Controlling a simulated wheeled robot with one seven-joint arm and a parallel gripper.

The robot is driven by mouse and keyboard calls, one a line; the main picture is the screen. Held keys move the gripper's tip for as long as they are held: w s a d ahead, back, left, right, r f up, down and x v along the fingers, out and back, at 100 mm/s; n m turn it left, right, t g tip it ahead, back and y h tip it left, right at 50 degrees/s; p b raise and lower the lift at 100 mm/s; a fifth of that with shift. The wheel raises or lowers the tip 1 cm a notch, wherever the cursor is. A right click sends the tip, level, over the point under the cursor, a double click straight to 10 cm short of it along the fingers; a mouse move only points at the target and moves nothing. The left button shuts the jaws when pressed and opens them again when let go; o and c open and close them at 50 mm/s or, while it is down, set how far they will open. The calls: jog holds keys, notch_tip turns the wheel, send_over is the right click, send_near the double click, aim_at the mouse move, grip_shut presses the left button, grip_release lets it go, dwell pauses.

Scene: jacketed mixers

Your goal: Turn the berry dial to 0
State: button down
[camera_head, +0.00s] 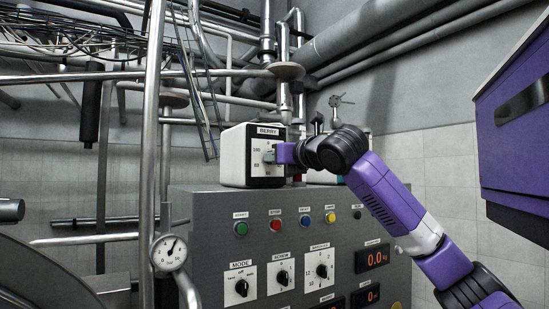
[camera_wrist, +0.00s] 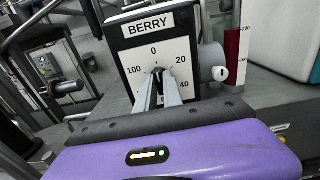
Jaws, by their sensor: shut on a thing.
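The berry dial (camera_wrist: 157,72) is a knob on the white scale face of a box labelled BERRY. The box (camera_head: 238,156) stands on top of the grey control panel in the head view. In the wrist view the scale shows 0 at the top, 20 and 40 on the right and 100 on the left. My gripper (camera_wrist: 158,88) is shut on the dial, its fingers pointing straight at the face. They hide most of the knob, so I cannot tell which number its pointer marks. In the head view my gripper (camera_head: 273,154) reaches the face from the right.
The grey control panel (camera_head: 205,215) below carries several coloured buttons, knobs and red displays (camera_head: 375,257). A vertical pipe and a gauge (camera_head: 169,252) stand at the left. A red-filled level tube (camera_wrist: 233,50) is right of the box in the wrist view.

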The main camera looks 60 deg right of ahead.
jog(key=shift+f, duration=0.2)
jog(key=c, duration=1.5)
grip_release()
jog(key=shift+r, duration=0.1)
jog(key=shift+s, duration=0.1)
jog(key=b+v, duration=0.2)
jog(key=v, duration=0.5)
jog(key=shift+s+a+b, duration=0.25)
jog(key=shift+b, duration=0.15)
